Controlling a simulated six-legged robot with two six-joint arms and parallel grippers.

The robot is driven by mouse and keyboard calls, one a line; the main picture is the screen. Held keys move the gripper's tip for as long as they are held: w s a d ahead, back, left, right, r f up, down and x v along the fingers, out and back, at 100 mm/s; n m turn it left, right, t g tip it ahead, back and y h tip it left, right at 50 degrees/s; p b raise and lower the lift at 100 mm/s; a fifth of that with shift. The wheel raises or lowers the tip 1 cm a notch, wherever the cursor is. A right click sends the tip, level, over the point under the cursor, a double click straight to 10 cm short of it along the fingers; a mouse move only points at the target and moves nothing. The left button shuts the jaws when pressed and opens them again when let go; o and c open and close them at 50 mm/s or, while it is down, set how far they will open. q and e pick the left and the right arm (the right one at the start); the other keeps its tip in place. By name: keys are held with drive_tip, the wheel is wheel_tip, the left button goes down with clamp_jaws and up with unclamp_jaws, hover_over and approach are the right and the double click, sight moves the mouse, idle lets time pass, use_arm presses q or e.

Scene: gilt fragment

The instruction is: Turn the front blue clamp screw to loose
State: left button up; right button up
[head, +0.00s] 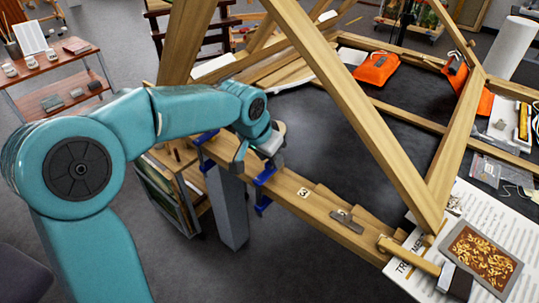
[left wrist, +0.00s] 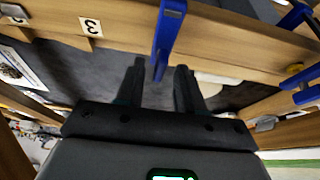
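A blue clamp (head: 265,175) grips the wooden beam (head: 305,197) close to my left gripper (head: 268,152). A second blue clamp (head: 206,136) sits further left along the beam. In the left wrist view, my left gripper (left wrist: 160,68) has its two dark fingers apart. The blue clamp bar (left wrist: 168,32) hangs across the beam, its lower end between or just beyond the fingertips; contact cannot be told. Another blue clamp (left wrist: 303,92) shows at the right edge. The clamp screw itself is not clearly visible. My right gripper is not in view.
Slanted timber posts (head: 350,110) rise above the beam. A mallet (head: 415,255) and a metal plate (head: 345,220) lie at its right end, near a tray of golden bits (head: 482,255). Orange pouches (head: 376,68) lie behind. A grey pillar (head: 228,210) stands below the beam.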

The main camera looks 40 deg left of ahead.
use_arm(q)
drive_tip(key=p+v, duration=0.1)
drive_tip(key=v, duration=1.5)
drive_tip(key=shift+r, duration=0.2)
drive_tip(key=shift+d, duration=0.1)
